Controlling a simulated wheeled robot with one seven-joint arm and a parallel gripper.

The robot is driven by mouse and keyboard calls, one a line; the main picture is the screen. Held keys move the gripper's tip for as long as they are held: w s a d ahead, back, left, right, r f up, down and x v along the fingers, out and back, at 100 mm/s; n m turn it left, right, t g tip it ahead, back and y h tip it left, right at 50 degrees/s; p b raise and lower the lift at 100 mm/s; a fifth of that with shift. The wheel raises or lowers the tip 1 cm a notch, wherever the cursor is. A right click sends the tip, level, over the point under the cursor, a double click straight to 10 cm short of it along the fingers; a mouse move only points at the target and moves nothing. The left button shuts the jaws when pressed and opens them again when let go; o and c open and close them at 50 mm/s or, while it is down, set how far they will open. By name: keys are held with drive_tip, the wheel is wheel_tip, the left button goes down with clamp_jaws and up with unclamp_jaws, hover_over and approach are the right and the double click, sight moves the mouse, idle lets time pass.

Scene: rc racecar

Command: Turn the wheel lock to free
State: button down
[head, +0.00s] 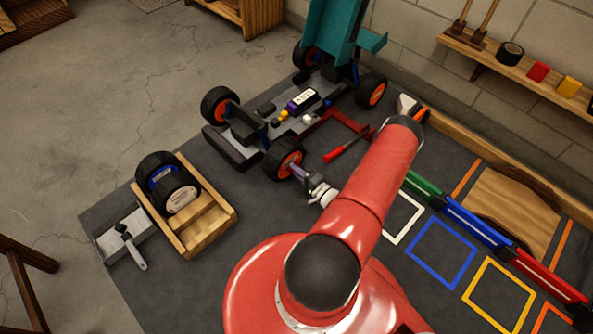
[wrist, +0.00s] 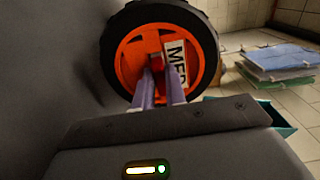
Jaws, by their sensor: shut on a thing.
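A racecar chassis wheel with a black tyre and orange hub (wrist: 133,52) faces me in the wrist view. It also shows in the head view as the wheel (head: 284,158) at the near right corner of the car. A small red piece at the hub's middle, which looks like the wheel lock (wrist: 155,62), is mostly hidden by my fingers. My gripper (wrist: 160,72) is shut on this piece, its two pale purple fingers pointing at the hub. In the head view my gripper (head: 299,172) is beside the wheel. The lock's turn position cannot be told.
The car chassis (head: 240,150) stands on a dark mat. A wooden crate (head: 215,215) with a spare wheel (head: 165,180) and a grey tray (head: 112,237) lie left. A red-handled tool (head: 340,150) lies right of the wheel. A white label (wrist: 177,62) is on the hub.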

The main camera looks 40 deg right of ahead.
idle(0.4)
drive_tip(key=c, duration=1.4)
unclamp_jaws()
drive_tip(key=shift+c, duration=0.2)
drive_tip(key=s, duration=0.8)
drive_tip(key=shift+d, duration=0.3)
drive_tip(key=shift+w, duration=0.1)
